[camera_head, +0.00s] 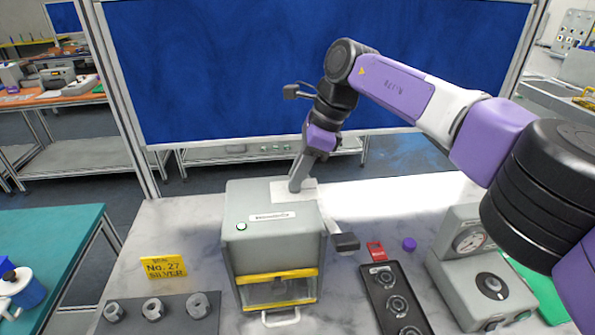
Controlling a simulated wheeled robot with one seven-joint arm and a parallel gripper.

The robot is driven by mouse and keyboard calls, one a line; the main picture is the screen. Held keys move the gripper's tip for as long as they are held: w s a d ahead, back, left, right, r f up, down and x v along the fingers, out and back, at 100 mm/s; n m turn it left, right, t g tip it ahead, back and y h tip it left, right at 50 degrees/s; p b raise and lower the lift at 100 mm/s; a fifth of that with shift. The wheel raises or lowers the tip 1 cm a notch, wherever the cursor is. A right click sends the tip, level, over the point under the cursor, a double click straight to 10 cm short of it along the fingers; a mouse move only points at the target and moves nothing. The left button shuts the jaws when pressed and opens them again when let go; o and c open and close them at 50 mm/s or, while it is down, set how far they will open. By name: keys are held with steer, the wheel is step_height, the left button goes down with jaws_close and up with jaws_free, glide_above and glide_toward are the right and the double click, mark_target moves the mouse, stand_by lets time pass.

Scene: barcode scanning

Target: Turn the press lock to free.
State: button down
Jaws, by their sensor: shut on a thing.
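The press (272,242) is a grey box on the marble-look table, with a yellow-framed window low on its front and a green round light on its upper left. A lever with a dark handle (345,242) sticks out at its right side. My gripper (296,186) reaches down from behind to the pale plate (310,192) on top of the press. Its jaws are shut on a small part there, which I take to be the press lock. The jaws hide that part, so its turn position cannot be read.
A yellow sign (163,267) reading "No. 27 SILVER" and a dark tray (130,318) with several grey rings are left of the press. A black dial panel (396,300), red block (376,251), purple cap (409,244) and gauge device (475,275) are right. A blue panel (230,70) stands behind.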

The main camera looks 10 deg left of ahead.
steer(key=shift+w+n+g, duration=0.1)
steer(key=shift+n+g, duration=0.2)
steer(key=shift+n, duration=0.7)
steer(key=c, duration=1.2)
jaws_free()
steer(key=shift+r, duration=0.1)
